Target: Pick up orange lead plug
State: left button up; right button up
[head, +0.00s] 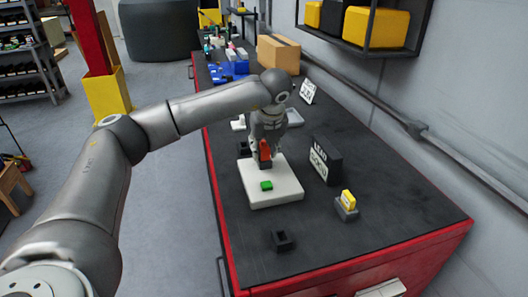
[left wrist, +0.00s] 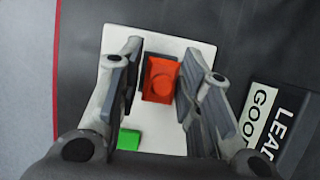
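The orange lead plug (head: 265,150) is upright over a white square plate (head: 283,194). In the left wrist view the orange plug (left wrist: 161,79) shows from above, over the white plate (left wrist: 117,37). My left gripper (left wrist: 158,95) is pointing down with one finger on each side of the plug. It looks open, with a narrow gap at the left finger; whether the right finger touches is unclear. In the head view my left gripper (head: 265,142) partly hides the plug. A green patch (head: 266,185) lies on the plate. My right gripper is not in view.
A black block (head: 326,160) with a white label stands right of the plate. A yellow piece (head: 348,199) sits in a grey holder. An empty-looking dark holder (head: 283,240) is near the front. A cardboard box (head: 278,54) and blue bins (head: 229,71) are farther back.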

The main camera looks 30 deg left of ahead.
pick_arm(q)
grip_shut()
jog(key=shift+r, duration=0.1)
